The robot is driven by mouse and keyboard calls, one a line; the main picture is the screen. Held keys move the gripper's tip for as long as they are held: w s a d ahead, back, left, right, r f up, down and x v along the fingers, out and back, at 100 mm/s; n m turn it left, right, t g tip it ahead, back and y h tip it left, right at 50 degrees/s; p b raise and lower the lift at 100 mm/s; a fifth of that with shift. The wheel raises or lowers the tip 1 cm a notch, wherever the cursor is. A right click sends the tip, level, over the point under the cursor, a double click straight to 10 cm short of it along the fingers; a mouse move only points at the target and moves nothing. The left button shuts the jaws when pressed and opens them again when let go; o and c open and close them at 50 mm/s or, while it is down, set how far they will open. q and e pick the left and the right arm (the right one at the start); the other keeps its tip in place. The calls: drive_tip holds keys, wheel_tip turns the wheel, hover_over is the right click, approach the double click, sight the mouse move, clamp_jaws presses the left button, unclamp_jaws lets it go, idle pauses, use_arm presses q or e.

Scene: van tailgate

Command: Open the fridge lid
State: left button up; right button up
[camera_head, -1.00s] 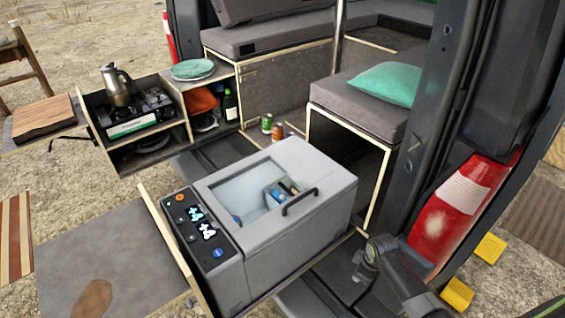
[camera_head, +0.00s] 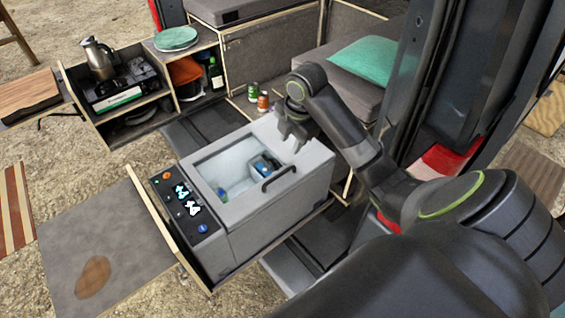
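The fridge (camera_head: 270,228) is a grey box on a pull-out board at the van's rear, with a control panel (camera_head: 184,208) on its left end. Its lid (camera_head: 312,158) is down and has a clear window; blue and other items show inside. A dark bar handle (camera_head: 279,178) sits on the lid's front edge, toward the right. My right gripper (camera_head: 291,142) points down over the back right part of the lid, behind the handle and apart from it. Its fingers look spread, with nothing between them. Whether it touches the lid is unclear. My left gripper is out of view.
The dark van door pillar (camera_head: 412,80) stands close to my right arm. A bench with a green cushion (camera_head: 366,62) is behind the fridge. Two cans (camera_head: 263,102) stand behind it. A stove unit with a kettle (camera_head: 99,58) is at the left.

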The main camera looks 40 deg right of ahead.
drive_tip(key=b, duration=0.9)
hover_over(283, 172)
drive_tip(key=s, duration=0.2)
wheel_tip(283, 172, down, 10)
drive_tip(key=f, duration=0.1)
drive_tip(key=w+f, duration=0.1)
drive_tip(key=f, duration=0.1)
drive_tip(key=shift+w+b, duration=0.15)
drive_tip(key=shift+b, duration=0.15)
drive_tip(key=shift+w+f, duration=0.1)
drive_tip(key=shift+f, duration=0.6)
drive_tip(key=shift+c, duration=0.4)
clamp_jaws()
